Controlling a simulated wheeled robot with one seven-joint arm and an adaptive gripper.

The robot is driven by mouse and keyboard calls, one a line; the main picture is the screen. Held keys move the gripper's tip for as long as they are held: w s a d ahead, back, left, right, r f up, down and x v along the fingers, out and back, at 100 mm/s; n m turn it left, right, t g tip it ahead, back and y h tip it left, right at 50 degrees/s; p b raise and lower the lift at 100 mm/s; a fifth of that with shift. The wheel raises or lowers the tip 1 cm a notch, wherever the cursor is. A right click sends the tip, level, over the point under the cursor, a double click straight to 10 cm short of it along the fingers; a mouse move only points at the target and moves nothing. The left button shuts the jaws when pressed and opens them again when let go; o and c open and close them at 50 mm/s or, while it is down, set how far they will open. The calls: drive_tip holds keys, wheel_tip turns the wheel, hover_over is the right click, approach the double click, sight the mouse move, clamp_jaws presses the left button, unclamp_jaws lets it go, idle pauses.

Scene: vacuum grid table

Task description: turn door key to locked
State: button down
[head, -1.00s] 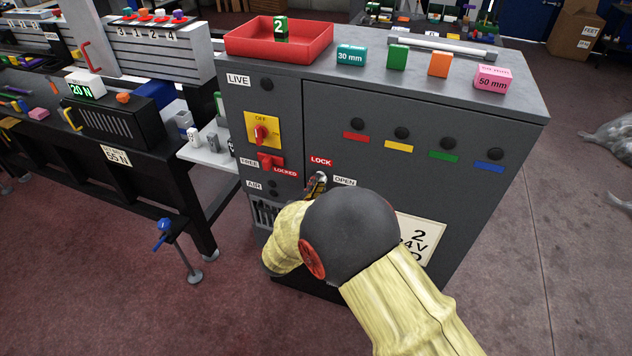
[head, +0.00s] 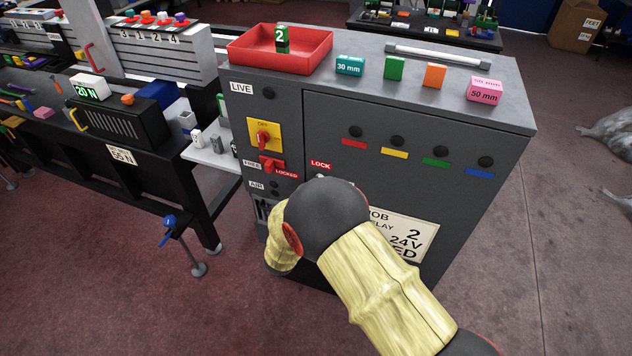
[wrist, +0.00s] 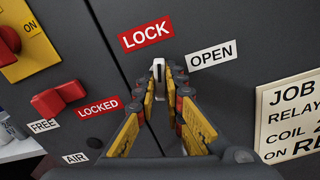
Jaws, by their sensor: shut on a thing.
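The door key (wrist: 158,70) is a light metal piece on the dark cabinet door, just below the red LOCK label (wrist: 146,33) and left of the white OPEN label (wrist: 211,54). In the wrist view it stands nearly upright between the labels. My gripper (wrist: 159,84), with yellow and dark fingers, is shut on the key. Its fingers hide the key's lower part and the lock around it. In the head view my arm hides the key, the gripper and the OPEN label; the LOCK label (head: 320,167) still shows.
Left of the door are a red FREE/LOCKED switch (wrist: 58,98) and a red knob on a yellow plate (head: 264,135). A red tray (head: 280,50) and several coloured blocks stand on the cabinet top. A job card (wrist: 291,118) is at the right.

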drive_tip(key=shift+n+p, duration=0.95)
drive_tip(key=shift+n, duration=0.65)
drive_tip(key=c, duration=1.9)
unclamp_jaws()
drive_tip(key=v, duration=1.2)
